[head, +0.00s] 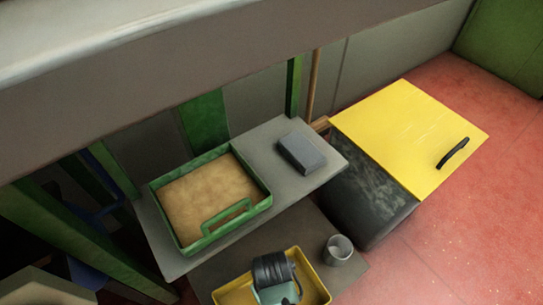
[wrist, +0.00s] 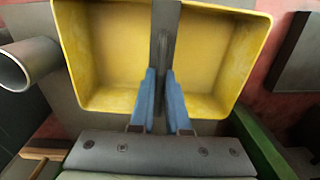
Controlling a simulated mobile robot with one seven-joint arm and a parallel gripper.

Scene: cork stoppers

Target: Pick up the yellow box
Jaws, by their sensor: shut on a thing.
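The yellow box (head: 313,275) is an open, shallow tray on the lower grey surface at the bottom of the head view. In the wrist view, the yellow box (wrist: 85,75) fills the upper middle, and a dark grey upright bar (wrist: 165,30) crosses its middle. My gripper (wrist: 160,78) has its blue fingers on either side of this bar, shut on it. In the head view, my gripper (head: 275,278) is over the box and hides part of its inside. I cannot tell whether the box is off the surface.
A grey cup (head: 338,249) stands close to the box's right. A green tray (head: 262,190) with a tan inside and a grey block (head: 301,153) are on the upper shelf (head: 270,135). A black chest with a yellow lid (head: 400,130) stands on the red floor at right.

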